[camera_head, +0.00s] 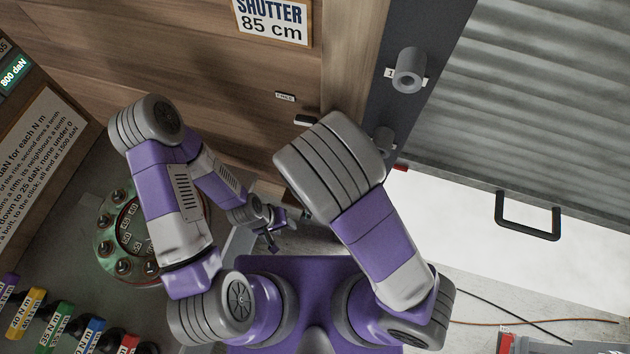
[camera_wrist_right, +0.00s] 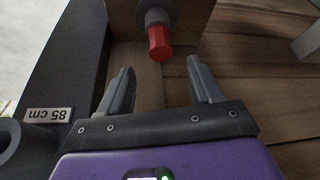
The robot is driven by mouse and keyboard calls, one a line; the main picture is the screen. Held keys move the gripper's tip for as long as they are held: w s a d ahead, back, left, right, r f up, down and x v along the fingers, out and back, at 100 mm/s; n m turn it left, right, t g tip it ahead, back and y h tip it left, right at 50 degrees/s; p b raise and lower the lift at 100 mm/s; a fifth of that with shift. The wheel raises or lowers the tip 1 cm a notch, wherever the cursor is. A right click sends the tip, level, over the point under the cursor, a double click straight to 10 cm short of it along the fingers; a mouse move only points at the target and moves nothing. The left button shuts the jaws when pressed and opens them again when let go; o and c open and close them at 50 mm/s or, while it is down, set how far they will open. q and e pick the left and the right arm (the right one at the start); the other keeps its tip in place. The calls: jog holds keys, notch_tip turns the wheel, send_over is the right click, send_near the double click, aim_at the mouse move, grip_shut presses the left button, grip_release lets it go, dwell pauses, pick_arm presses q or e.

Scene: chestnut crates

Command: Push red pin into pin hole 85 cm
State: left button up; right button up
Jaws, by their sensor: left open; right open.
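The red pin (camera_wrist_right: 160,42) shows in the right wrist view, its red end below a grey collar (camera_wrist_right: 156,16) by a wooden block. My right gripper (camera_wrist_right: 160,68) is open and empty; the red end is just beyond its fingertips, roughly between them, with no contact visible. In the head view my right arm hides this gripper. An "85 cm" label (camera_wrist_right: 47,115) is on the dark post at left, beside part of a grey ring (camera_wrist_right: 10,142). Whether the ring is the 85 cm hole I cannot tell. My left gripper (camera_head: 272,238) is open and empty.
A sign (camera_head: 272,22) reads "SHUTTER 85 cm". A dark rail (camera_head: 410,25) carries a grey tube (camera_head: 409,70) beside the corrugated shutter (camera_head: 545,90), which has a black handle (camera_head: 528,232). A green round flange (camera_head: 110,240) and several coloured tools (camera_head: 55,325) are at left.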

jog(key=b+x, duration=0.1)
jog(key=x, duration=0.2)
jog(key=b+x, duration=0.2)
jog(key=x, duration=0.1)
jog(key=shift+f, duration=0.5)
jog(key=shift+r, duration=0.1)
grip_shut()
jog(key=shift+r, duration=0.1)
notch_tip(320, 180, up, 10)
jog(key=p, duration=0.5)
